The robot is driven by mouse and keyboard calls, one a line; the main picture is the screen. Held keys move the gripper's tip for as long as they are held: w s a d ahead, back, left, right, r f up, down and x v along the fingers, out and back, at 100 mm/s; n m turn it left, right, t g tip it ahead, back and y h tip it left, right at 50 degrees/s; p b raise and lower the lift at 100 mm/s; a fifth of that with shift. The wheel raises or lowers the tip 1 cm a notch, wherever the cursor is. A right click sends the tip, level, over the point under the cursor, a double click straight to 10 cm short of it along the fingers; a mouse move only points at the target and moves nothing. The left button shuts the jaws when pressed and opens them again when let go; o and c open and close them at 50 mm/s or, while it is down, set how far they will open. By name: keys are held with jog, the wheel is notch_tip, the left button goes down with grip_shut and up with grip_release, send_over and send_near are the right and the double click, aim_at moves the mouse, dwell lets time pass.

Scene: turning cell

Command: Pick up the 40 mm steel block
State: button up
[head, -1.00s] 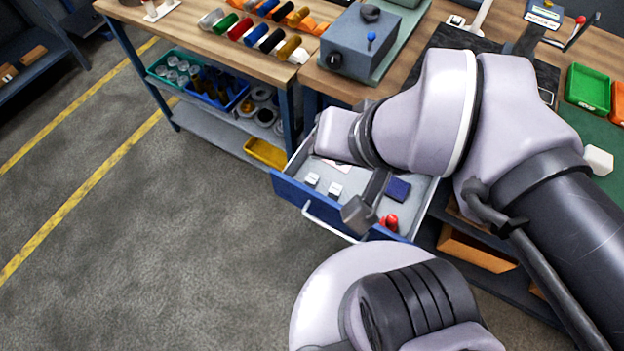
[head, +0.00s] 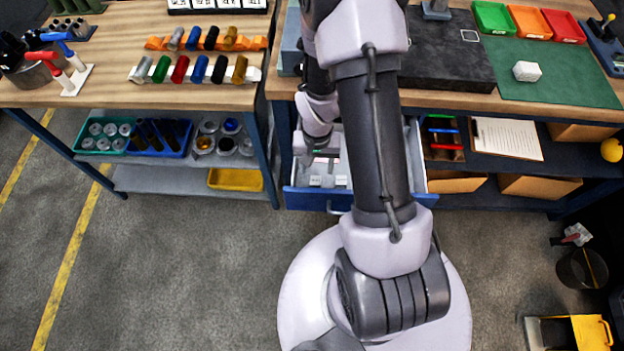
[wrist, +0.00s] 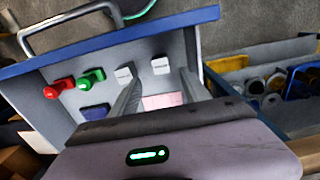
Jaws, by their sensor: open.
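Two small pale steel blocks lie side by side in the open drawer, a left block (wrist: 123,75) and a right block (wrist: 160,65) in the wrist view. Their markings are too small to read, so I cannot tell which is 40 mm. In the head view they show as a left block (head: 314,181) and a right block (head: 329,181), partly crowded by my arm. My gripper (wrist: 159,83) is open and empty over the drawer. In the wrist view the left finger points near the left block and the right finger passes right of the right block.
The blue-fronted drawer (head: 310,200) also holds a red handled item (wrist: 58,88), a green one (wrist: 90,78), a dark blue item (wrist: 95,112) and a pinkish card (wrist: 162,101). Drawer walls surround the gripper's area. The workbench top (head: 470,98) overhangs behind.

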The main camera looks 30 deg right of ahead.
aim_at(316, 180)
notch_tip(316, 180, down, 9)
jog(key=b, duration=0.3)
jog(key=shift+r, duration=0.15)
jog(key=shift+c, duration=0.4)
grip_shut()
